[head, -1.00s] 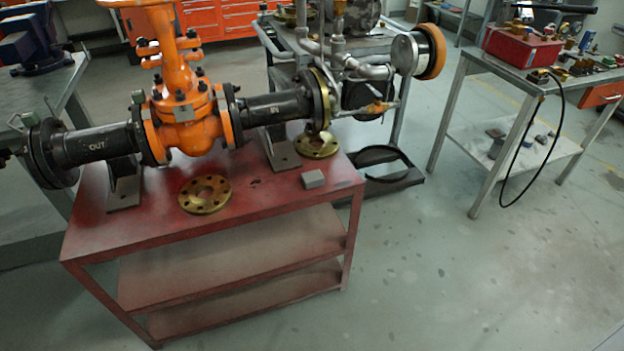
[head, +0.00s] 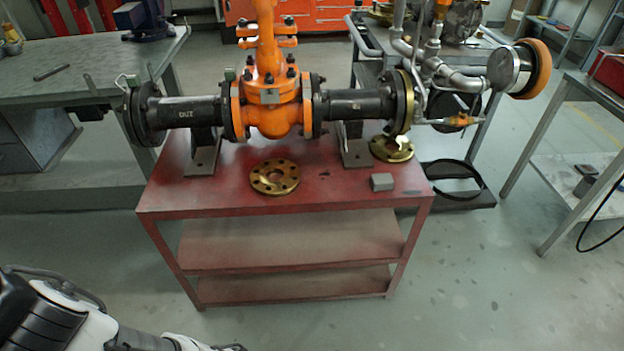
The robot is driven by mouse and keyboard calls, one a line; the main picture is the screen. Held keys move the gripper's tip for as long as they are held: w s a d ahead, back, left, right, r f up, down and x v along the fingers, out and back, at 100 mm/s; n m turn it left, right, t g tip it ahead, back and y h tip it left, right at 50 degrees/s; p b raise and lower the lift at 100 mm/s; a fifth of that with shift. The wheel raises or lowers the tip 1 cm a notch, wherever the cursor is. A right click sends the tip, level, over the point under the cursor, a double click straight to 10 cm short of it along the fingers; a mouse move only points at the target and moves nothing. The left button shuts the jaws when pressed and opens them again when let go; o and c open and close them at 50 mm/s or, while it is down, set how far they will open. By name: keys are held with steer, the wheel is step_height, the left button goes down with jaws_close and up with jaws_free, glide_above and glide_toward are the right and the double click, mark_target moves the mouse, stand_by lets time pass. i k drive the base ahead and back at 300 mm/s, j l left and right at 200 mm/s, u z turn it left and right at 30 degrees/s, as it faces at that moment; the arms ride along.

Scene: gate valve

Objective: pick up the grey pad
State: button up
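The grey pad (head: 382,182) is a small grey block lying on the right part of the red table top (head: 220,198), close to its front edge. It stands apart from the brass flange behind it. My arm shows at the bottom left of the head view, below and left of the table. The end of my arm is cut off by the bottom edge, and my gripper's fingers cannot be made out. Nothing touches the pad.
An orange gate valve (head: 271,95) with black pipes spans the table behind the pad. One brass flange (head: 275,178) lies left of the pad, another (head: 393,149) behind it. A pipe stand is at the back right, a workbench (head: 95,70) at the left. Floor in front is clear.

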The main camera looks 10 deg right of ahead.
mark_target(380, 181)
steer(key=i+j+z, duration=0.2)
steer(key=j+z, duration=0.2)
steer(key=i+j+z, duration=0.1)
steer(key=j+z, duration=0.75)
steer(key=i+j, duration=0.05)
steer(key=j, duration=0.05)
